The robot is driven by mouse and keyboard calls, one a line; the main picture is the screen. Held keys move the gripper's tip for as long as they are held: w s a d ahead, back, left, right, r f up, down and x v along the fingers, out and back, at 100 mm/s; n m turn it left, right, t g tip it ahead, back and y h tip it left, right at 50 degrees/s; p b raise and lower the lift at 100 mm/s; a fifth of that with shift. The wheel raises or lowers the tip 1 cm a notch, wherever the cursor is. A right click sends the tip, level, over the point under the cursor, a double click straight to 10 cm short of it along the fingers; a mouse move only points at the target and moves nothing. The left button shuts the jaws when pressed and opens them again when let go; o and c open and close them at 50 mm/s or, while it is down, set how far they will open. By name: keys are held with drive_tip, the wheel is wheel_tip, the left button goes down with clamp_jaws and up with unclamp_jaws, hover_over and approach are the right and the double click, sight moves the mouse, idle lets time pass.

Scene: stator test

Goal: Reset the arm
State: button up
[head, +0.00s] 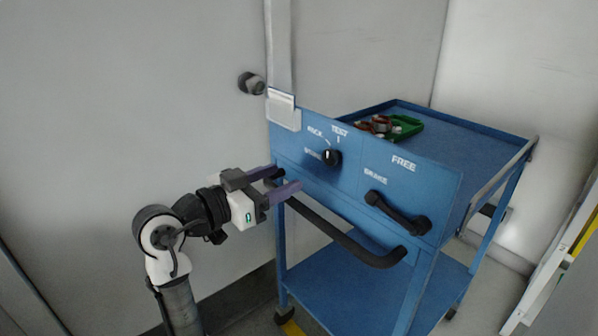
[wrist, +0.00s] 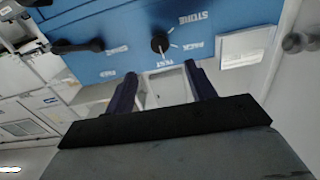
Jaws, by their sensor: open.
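My gripper (head: 283,182) is open and empty, its two dark purple fingers apart, in front of the blue cart's panel at its left part. In the wrist view the fingers (wrist: 160,82) point toward the panel (wrist: 125,55). A black rotary knob (head: 331,157) sits on the panel among the labels PACK, TEST and STORE, with its white mark toward TEST. The knob also shows in the wrist view (wrist: 160,43), beyond the fingertips. My arm (head: 185,225) is bent and reaches in from the lower left.
A black brake lever (head: 398,213) is on the panel's right, beside the labels BRAKE and FREE. A black handle bar (head: 345,240) juts out below the panel. A green holder (head: 404,127) with copper-coloured parts (head: 378,125) lies on the cart's top. A wall stands behind.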

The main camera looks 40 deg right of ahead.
drive_tip(key=shift+s+a, duration=0.15)
drive_tip(key=shift+a, duration=0.85)
